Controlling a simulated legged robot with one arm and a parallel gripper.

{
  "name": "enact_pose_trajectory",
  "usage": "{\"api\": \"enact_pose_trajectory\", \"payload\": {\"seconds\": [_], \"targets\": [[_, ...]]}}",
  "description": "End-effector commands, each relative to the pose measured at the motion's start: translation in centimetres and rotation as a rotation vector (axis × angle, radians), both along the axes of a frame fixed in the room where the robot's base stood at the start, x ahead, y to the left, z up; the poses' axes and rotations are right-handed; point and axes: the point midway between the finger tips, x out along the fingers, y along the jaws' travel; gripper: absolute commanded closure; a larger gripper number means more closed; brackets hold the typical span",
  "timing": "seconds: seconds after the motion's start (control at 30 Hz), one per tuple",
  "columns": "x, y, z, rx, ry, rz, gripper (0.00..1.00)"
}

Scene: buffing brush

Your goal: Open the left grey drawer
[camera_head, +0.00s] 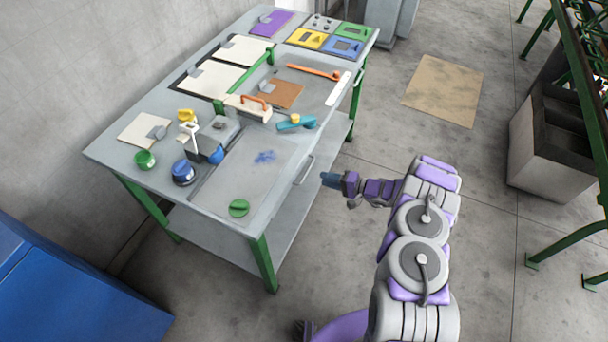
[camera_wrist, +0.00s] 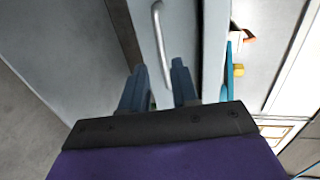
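The grey work table (camera_head: 110,152) has a grey drawer front with a pale bar handle (camera_head: 304,170) on its side facing me. The drawer front looks flush with the table edge. My gripper (camera_head: 328,180) is just to the right of this handle, apart from it in the head view. In the wrist view my gripper (camera_wrist: 158,72) is open, with two blue-grey fingers spread. The handle (camera_wrist: 160,42) runs lengthwise ahead of the fingers, and its lower end shows in the gap between them. I cannot tell how deep it sits there, and no grip on it shows.
A green table leg (camera_head: 264,264) stands below the near corner. The floor around my arm is clear. A blue box (camera_head: 80,285) is at lower left.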

Motion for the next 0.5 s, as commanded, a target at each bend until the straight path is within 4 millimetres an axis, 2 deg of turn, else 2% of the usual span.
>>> {"api": "enact_pose_trajectory", "payload": {"seconds": [0.3, 0.5], "targets": [[2.0, 5.5, -1.4, 0.004, -0.001, 0.003, 0.71], [2.9, 8.2, -2.0, -0.001, -0.002, 0.001, 0.71]]}}
